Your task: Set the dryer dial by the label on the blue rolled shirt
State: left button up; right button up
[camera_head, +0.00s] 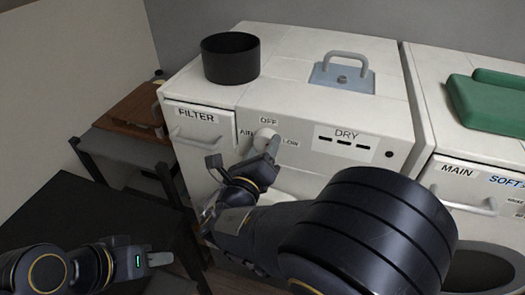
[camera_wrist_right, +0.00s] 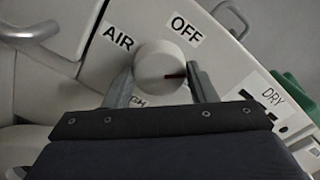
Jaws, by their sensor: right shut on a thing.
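The dryer (camera_head: 290,75) has a round white dial (camera_head: 265,138) on its front panel, with OFF above, AIR at left and LOW at right. My right gripper (camera_head: 264,146) is shut on the dial. In the right wrist view its fingers stand either side of the dial (camera_wrist_right: 158,66), whose dark red mark points right, roughly toward the finger on that side. AIR and OFF are readable there; another label ending in GH is partly covered, and LOW is hidden. No blue rolled shirt is visible.
A black round container (camera_head: 230,60) and a blue plate with a grey handle (camera_head: 342,78) are on the dryer top. A FILTER drawer (camera_head: 198,125) is left of the dial. Green folded cloth (camera_head: 490,100) lies on the washer at right. A dark table (camera_head: 90,215) stands at lower left.

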jog(key=m, duration=0.1)
jog(key=m+b, duration=0.2)
jog(key=shift+f+m, duration=0.25)
jog(key=shift+m, duration=0.15)
jog(key=m+b, duration=1.8)
jog(key=b, duration=0.2)
jog(key=shift+f+m+b, duration=0.15)
jog(key=shift+m+b, duration=0.2)
jog(key=shift+m, duration=0.05)
jog(key=shift+r+m+b, duration=0.25)
jog(key=shift+m+b, duration=1.35)
jog(key=o, duration=0.9)
jog(key=shift+o, duration=0.3)
jog(key=shift+r, duration=0.1)
